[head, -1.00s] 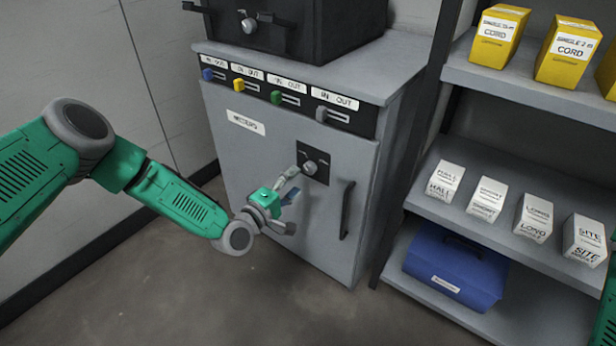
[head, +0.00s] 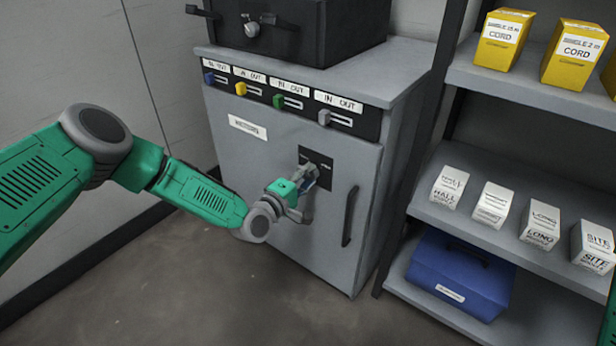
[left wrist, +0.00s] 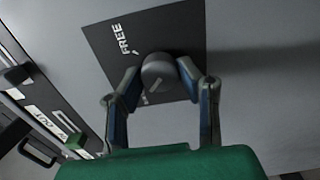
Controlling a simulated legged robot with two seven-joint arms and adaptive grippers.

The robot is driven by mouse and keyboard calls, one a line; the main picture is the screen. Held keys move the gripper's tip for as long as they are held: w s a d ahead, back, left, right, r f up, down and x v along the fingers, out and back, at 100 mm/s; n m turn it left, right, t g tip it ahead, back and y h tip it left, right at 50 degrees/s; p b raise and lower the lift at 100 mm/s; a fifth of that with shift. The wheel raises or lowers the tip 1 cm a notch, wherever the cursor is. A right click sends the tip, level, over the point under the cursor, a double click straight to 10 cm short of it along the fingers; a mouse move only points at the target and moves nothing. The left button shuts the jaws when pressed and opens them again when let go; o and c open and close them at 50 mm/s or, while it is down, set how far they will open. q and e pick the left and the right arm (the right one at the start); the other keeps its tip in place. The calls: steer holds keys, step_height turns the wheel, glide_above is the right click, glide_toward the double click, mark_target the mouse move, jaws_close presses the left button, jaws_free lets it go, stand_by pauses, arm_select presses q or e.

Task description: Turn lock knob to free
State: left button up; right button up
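The grey round lock knob (left wrist: 160,71) sits on a black plate (left wrist: 185,35) marked FREE, with a second label partly hidden below. A pale line runs slantwise across the knob's face. My left gripper (left wrist: 163,78) is open, with one finger on each side of the knob. Small gaps seem to show between the fingers and the knob; contact is not clear. In the head view my left gripper (head: 307,172) is at the black plate (head: 318,156) on the grey cabinet door (head: 265,170), and it mostly hides the knob. My right gripper is out of view.
A vertical black door handle (head: 349,216) is just right of the plate. Coloured IN/OUT sliders, including a grey one (head: 325,117), line the cabinet above. A shelf with boxes and a blue case (head: 460,272) stands to the right. Floor in front is clear.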

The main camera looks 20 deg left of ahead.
arm_select(q)
steer(key=shift+f+m, duration=0.15)
steer(key=shift+m, duration=0.15)
steer(key=m, duration=0.3)
steer(key=shift+p, duration=0.3)
steer(key=m+p, duration=0.1)
steer(key=m, duration=0.4)
steer(key=shift+s+m, duration=0.1)
steer(key=shift+m, duration=0.3)
steer(key=m+p, duration=0.1)
steer(key=m, duration=0.3)
steer(key=shift+d+f, duration=0.1)
steer(key=shift+s+f+m+p, duration=0.1)
steer(key=shift+m+p, duration=0.45)
steer(key=shift+m, duration=1.65)
steer(key=o, duration=1.1)
steer(key=shift+o, duration=0.2)
